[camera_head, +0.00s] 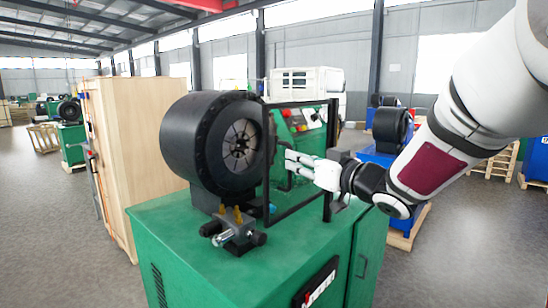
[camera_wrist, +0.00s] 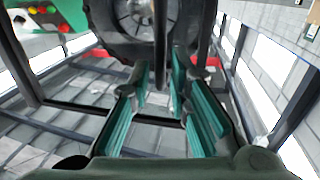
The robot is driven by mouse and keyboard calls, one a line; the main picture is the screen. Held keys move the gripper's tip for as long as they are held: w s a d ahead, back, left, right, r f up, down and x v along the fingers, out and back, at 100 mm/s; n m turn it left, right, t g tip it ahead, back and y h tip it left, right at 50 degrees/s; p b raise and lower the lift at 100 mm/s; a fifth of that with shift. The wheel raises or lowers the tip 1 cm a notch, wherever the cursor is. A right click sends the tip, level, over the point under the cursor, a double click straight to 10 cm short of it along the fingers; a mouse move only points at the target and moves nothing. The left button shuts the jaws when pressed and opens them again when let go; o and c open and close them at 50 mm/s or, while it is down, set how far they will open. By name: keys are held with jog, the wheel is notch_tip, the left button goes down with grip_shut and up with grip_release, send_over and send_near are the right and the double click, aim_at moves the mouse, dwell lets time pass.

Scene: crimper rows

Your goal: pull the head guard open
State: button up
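The head guard (camera_head: 266,165) is a black rectangular frame with a see-through pane, upright on the green machine at the right of the black crimper head (camera_head: 190,140). The head's round face with its ring of dies shows uncovered to the left of the guard. My gripper (camera_head: 290,162) reaches in from the right, fingers pointing left at the guard. In the wrist view the teal finger pads stand apart, with a dark upright bar (camera_wrist: 161,45) of the guard between or just beyond the fingertips. I cannot tell whether they touch it.
The green machine cabinet (camera_head: 180,235) carries a small metal valve fitting (camera_head: 235,232) in front of the head. A control panel (camera_head: 303,120) with red buttons stands behind the guard. A tall wooden crate (camera_head: 135,140) is close on the left. A blue machine stands behind my arm.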

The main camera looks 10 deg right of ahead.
aim_at(290, 186)
jog(key=shift+x, duration=1.85)
jog(key=shift+s, duration=0.1)
grip_shut()
jog(key=shift+d, duration=0.1)
